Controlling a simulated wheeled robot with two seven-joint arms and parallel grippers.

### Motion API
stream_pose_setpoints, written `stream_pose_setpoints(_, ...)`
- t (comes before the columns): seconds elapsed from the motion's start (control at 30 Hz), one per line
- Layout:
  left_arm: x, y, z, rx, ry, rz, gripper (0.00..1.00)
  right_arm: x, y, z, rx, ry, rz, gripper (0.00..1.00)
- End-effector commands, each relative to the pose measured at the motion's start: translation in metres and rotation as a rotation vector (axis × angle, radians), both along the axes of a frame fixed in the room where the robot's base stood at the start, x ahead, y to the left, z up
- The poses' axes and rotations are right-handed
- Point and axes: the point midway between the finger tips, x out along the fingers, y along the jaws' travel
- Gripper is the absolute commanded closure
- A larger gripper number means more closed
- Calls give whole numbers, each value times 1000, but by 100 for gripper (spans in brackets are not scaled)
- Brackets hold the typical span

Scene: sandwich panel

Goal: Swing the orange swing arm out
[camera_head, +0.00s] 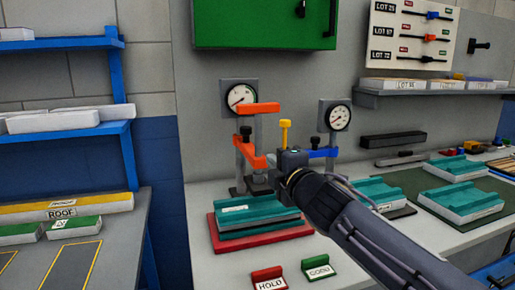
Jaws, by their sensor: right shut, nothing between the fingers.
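The orange swing arm (248,152) is on the left gauge stand, below the round white gauge (240,95). It slants down to the right toward the teal panel stack. Another orange piece (258,109) sits higher on the same stand. My right gripper (277,163) is shut and empty, at the right end of the orange swing arm. I cannot tell whether it touches the arm; the gripper hides part of that area. My left gripper is not in view.
A teal panel (240,217) lies on a red base (230,245) below the arm. A second gauge stand with a blue arm (324,153) is to the right. HOLD (268,278) and GOOD (317,267) blocks stand at the front. A green cabinet (262,25) hangs above.

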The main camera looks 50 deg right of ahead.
Motion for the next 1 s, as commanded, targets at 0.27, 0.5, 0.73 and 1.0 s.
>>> stream_pose_setpoints(0.27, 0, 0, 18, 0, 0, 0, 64, -22, -5, 0, 0, 1, 2, 100)
stream_pose_setpoints(0.5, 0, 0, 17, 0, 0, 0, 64, -22, -5, -2, 0, 2, 3, 100)
stream_pose_setpoints(0.73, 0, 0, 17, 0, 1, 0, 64, -22, -5, -1, 0, 2, 3, 100)
stream_pose_setpoints(1.0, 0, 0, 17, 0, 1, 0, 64, -22, -5, -1, 0, 1, 3, 100)
